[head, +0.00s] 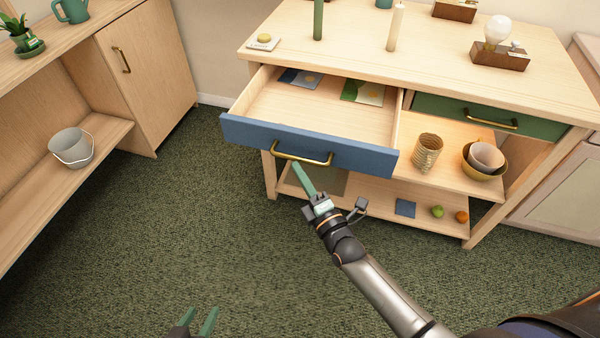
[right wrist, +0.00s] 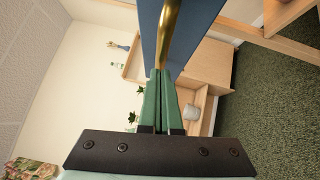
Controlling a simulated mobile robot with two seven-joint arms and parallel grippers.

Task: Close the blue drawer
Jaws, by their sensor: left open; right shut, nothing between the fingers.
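The blue drawer (head: 345,151) is pulled well out of the wooden cabinet, with its front facing me. Two flat cards or booklets (head: 362,92) lie inside it. Its brass handle (head: 302,158) is on the blue front. My right gripper (head: 298,168) is shut and empty, its green fingertips at or just below the handle; I cannot tell whether they touch. In the right wrist view the shut fingers (right wrist: 160,78) point at the brass handle (right wrist: 170,25), with the blue front (right wrist: 185,30) behind. My left gripper (head: 203,322) is open and low over the carpet, at the bottom edge.
A closed green drawer (head: 490,112) is to the right. The shelf below it holds a ribbed metal cup (head: 427,152) and bowls (head: 483,158). Candles and a bulb lamp (head: 498,45) stand on the cabinet top. Open carpet (head: 170,230) lies before the drawer.

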